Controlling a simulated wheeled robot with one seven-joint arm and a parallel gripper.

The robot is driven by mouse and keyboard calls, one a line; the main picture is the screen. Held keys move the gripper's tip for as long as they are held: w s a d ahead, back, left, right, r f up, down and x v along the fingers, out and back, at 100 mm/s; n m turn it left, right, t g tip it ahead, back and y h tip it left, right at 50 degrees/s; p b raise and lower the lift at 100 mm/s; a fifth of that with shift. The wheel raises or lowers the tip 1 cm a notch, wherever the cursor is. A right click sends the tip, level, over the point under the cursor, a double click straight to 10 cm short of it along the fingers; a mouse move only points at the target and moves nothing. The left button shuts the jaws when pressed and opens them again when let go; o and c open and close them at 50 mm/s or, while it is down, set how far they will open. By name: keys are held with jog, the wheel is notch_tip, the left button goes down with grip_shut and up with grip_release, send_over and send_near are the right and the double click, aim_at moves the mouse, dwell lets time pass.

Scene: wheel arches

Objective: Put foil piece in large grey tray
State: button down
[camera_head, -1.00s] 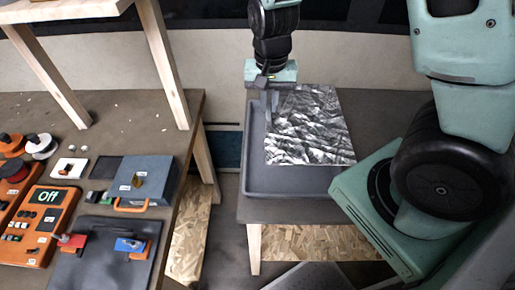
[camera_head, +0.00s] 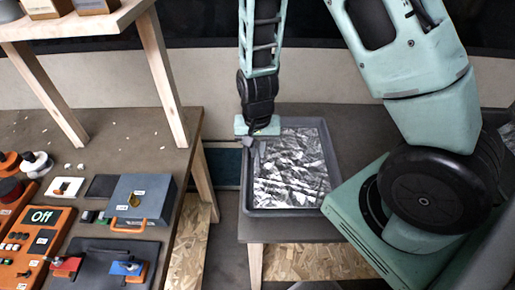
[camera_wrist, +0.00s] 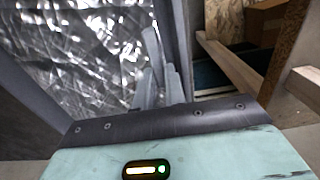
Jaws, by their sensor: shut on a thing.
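The foil piece (camera_head: 292,172) is a crinkled silver sheet. In the head view it shows inside the outline of the large grey tray (camera_head: 326,150), which stands on the small table at the right. My gripper (camera_head: 257,150) is at the tray's left side, pointing down, shut on the foil's left edge. In the wrist view the gripper fingers (camera_wrist: 160,75) are close together at the edge of the foil (camera_wrist: 85,60). I cannot tell whether the foil touches the tray floor.
A workbench (camera_head: 120,140) at the left holds a blue-grey box (camera_head: 140,200), orange devices (camera_head: 38,235) and a wooden shelf (camera_head: 90,25). A gap with a wooden leg separates the two tables. My arm and base fill the right side.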

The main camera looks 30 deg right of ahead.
jog(key=shift+f, duration=0.15)
jog(key=c, duration=1.7)
grip_release()
jog(key=shift+c, duration=0.2)
notch_tip(320, 180, up, 12)
jog(key=s+a+r+n, duration=0.4)
jog(key=s+a+n, duration=0.3)
jog(key=s, duration=0.2)
jog(key=s+a+r+n, duration=0.4)
jog(key=s+a+n, duration=0.3)
jog(key=s, duration=0.1)
jog(key=shift+s+r+n+y+p, duration=0.3)
jog(key=shift+s, duration=0.1)
jog(key=shift+a, duration=0.1)
